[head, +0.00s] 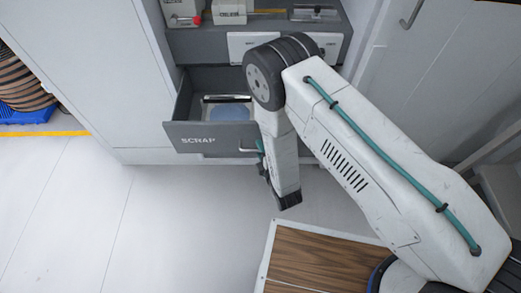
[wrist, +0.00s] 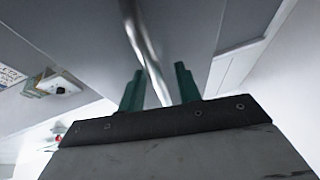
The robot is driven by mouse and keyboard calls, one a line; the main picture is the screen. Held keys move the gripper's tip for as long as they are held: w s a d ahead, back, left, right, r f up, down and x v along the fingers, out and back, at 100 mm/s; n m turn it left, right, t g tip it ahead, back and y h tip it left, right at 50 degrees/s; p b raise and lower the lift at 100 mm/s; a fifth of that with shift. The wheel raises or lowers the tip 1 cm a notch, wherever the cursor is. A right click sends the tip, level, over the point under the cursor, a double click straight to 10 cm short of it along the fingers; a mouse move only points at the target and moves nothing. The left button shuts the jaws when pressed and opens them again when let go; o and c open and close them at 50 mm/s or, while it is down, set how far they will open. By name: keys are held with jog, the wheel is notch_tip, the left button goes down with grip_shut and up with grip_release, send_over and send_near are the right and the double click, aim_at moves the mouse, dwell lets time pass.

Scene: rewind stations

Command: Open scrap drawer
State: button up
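The grey scrap drawer (head: 205,140), marked SCRAP, stands pulled out of the cabinet under the counter. Its inside shows, with a bluish flat thing and a dark-edged bar in it. Its metal handle (head: 246,149) is partly hidden behind my arm in the head view. In the wrist view the shiny handle bar (wrist: 146,45) runs down between the two green fingers of my gripper (wrist: 160,88). The fingers are apart, with a visible gap on each side of the bar. In the head view my gripper is mostly hidden by my wrist.
The counter (head: 210,42) above the drawer holds small boxes and a tray, with white drawer fronts (head: 250,43) below. A wood-topped surface (head: 320,262) is at the bottom. Brown rolls (head: 20,82) sit in a blue holder at left. The floor at left is clear.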

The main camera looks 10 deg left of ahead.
jog(key=v, duration=0.7)
jog(key=shift+s+d+r, duration=0.15)
jog(key=shift+s+d, duration=0.1)
jog(key=shift+s, duration=0.05)
dwell(0.4)
